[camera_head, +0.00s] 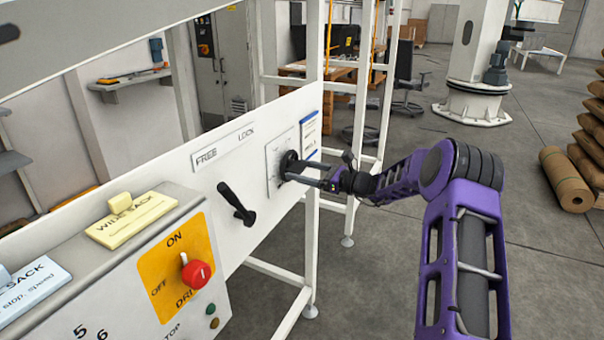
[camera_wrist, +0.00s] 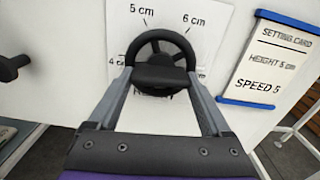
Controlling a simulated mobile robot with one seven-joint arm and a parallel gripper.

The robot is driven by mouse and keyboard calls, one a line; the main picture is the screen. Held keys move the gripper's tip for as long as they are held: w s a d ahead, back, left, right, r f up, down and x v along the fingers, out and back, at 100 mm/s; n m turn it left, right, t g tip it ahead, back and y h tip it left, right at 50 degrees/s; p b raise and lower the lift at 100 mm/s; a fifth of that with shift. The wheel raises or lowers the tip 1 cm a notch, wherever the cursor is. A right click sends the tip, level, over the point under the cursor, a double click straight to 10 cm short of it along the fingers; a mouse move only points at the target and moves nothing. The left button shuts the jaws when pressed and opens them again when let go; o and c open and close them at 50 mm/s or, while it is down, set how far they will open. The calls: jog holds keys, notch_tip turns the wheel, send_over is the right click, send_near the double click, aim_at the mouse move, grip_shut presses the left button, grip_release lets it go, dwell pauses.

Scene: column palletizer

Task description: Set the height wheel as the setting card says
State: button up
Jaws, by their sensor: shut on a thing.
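The black height wheel (camera_head: 287,159) is on a white plate on the machine's front panel. In the wrist view the wheel (camera_wrist: 160,37) has marks around it: 5 cm at upper left, 6 cm at upper right and a partly covered 4 cm at left. Its pointer cannot be made out. My gripper (camera_head: 289,172) reaches it from the right and is shut on it; in the wrist view the fingers (camera_wrist: 158,76) flank its dark lower part. The setting card (camera_wrist: 270,60), blue-edged, hangs to the right; it reads HEIGHT, an unclear number in cm, and SPEED 5.
A black lever (camera_head: 236,203) sits left of the wheel below a FREE/LOCK label (camera_head: 223,146). A control box with a red knob (camera_head: 196,274) and a yellow WIDE SACK card (camera_head: 131,217) stand nearer. White frame posts (camera_head: 314,150) rise by the panel.

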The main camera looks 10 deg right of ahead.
jog(key=n+b, duration=0.1)
jog(key=b, duration=0.1)
jog(key=n+b, duration=0.1)
jog(key=n, duration=0.1)
jog(key=shift+f+b, duration=0.3)
jog(key=shift+b, duration=0.1)
jog(key=n+b, duration=0.2)
jog(key=b, duration=0.1)
jog(key=shift+w+d+n, duration=0.1)
jog(key=shift+n, duration=0.2)
jog(key=n+b, duration=0.1)
jog(key=n, duration=0.1)
jog(key=n+b, duration=0.1)
jog(key=n, duration=0.1)
jog(key=shift+r, duration=0.35)
jog(key=shift+n, duration=0.3)
jog(key=o, duration=1.2)
jog(key=shift+c, duration=0.2)
jog(key=shift+d, duration=0.1)
jog(key=p+v, duration=0.1)
jog(key=v, duration=1.6)
jog(key=shift+r, duration=0.1)
